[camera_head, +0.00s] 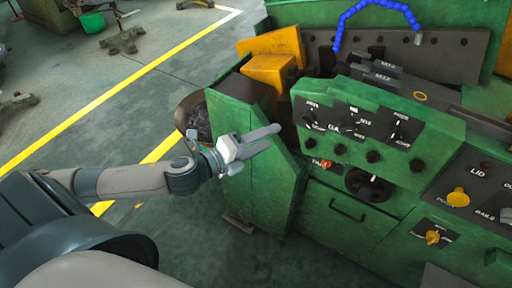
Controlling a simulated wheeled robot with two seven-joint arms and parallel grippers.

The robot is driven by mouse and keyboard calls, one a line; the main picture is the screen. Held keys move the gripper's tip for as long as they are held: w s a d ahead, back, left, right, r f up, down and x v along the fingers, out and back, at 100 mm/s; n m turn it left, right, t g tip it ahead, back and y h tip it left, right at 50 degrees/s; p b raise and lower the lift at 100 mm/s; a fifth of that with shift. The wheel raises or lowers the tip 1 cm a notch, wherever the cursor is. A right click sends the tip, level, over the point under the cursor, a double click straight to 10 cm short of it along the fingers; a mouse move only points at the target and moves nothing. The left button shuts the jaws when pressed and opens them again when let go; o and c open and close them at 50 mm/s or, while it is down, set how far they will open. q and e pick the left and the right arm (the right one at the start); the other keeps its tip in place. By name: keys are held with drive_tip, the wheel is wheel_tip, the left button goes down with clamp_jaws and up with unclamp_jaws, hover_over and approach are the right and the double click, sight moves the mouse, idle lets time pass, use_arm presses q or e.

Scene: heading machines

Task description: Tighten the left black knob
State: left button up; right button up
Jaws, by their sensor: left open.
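A row of small black knobs runs along the front of the green machine panel. The leftmost black knob (310,143) sits below the left switch plate, and the others continue to the right. My left gripper (268,140) is open and empty, in front of the green machine's left side. Its fingers point right toward the leftmost knob, with a gap between them and the knob. My right gripper is not in view.
A large black dial (371,185) and a drawer handle (347,210) are lower on the green front. Yellow knobs (458,197) are at the right. A yellow block (272,68) and blue hose (375,8) are behind. Open floor (75,95) lies left.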

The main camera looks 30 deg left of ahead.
use_arm(q)
drive_tip(key=shift+b+v, duration=0.5)
drive_tip(key=shift+v, duration=1)
